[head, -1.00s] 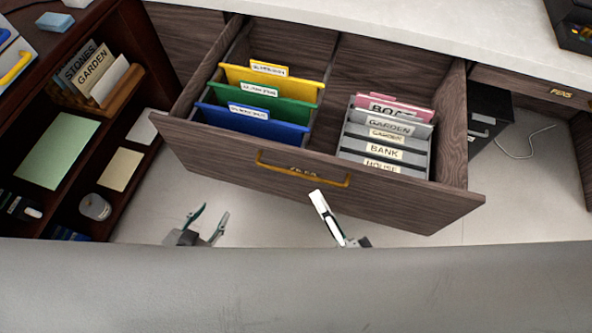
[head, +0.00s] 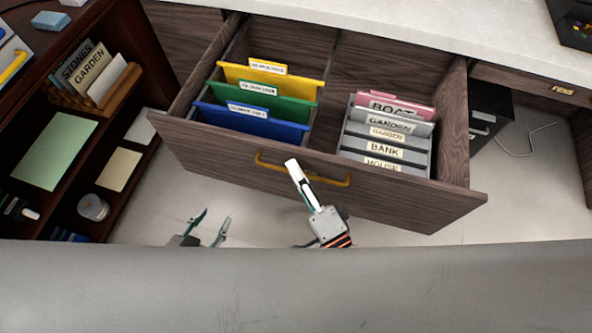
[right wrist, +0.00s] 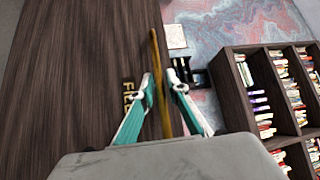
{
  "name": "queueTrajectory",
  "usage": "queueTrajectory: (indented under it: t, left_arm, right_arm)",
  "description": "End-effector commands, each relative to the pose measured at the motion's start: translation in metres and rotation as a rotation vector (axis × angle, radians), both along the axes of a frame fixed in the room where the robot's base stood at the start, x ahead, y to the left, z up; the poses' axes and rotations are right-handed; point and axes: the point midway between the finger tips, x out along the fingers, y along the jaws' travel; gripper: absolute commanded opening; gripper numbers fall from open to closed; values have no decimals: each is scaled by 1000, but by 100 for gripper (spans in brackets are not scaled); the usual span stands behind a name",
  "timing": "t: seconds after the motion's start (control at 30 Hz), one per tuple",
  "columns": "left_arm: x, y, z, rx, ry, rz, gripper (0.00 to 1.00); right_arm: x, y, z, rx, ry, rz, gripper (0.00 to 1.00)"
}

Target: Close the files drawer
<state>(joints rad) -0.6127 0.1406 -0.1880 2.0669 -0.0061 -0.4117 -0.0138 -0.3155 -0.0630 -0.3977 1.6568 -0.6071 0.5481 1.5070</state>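The files drawer (head: 400,204) stands pulled out from the desk, with a dark wood front and a brass bar handle (head: 270,165). It holds yellow, green and blue hanging folders (head: 268,127) on the left and a rack of labelled files (head: 385,152) on the right. My right gripper (head: 292,166) is at the middle of the handle in the head view. In the right wrist view its fingers (right wrist: 163,88) are apart, with the handle bar (right wrist: 156,62) between them and gaps on both sides. My left gripper (head: 215,215) is open and empty, low in front of the drawer.
A dark shelf unit (head: 95,150) with papers and files stands at the left. The pale desktop (head: 420,28) is above the drawer. A dark box (head: 488,112) stands under the desk at the right. Pale floor (head: 165,195) shows below the drawer.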

Motion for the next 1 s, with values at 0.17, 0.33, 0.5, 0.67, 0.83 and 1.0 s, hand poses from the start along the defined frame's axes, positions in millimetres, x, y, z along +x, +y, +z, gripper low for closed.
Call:
queueTrajectory:
  t: [0.17, 0.33, 0.5, 0.67, 0.83, 1.0]
  left_arm:
    - [0, 0, 0, 1, 1, 0, 40]
    - [0, 1, 0, 2, 1, -1, 40]
    - [0, 1, 0, 2, -1, 0, 40]
    - [2, 1, 4, 1, -5, 0, 40]
    - [4, 0, 9, -2, -10, 1, 40]
    - [4, -1, 10, -7, -10, 1, 40]
  right_arm:
    - [0, 0, 0, 0, 1, 0, 10]
    - [0, 0, 0, -1, 0, 0, 0]
    - [1, -1, 0, -2, 0, 0, 0]
    - [11, -3, 1, -3, -1, 0, 0]
    - [32, -10, 2, -6, -4, -1, 0]
    - [62, -18, 3, -6, -6, -1, 0]
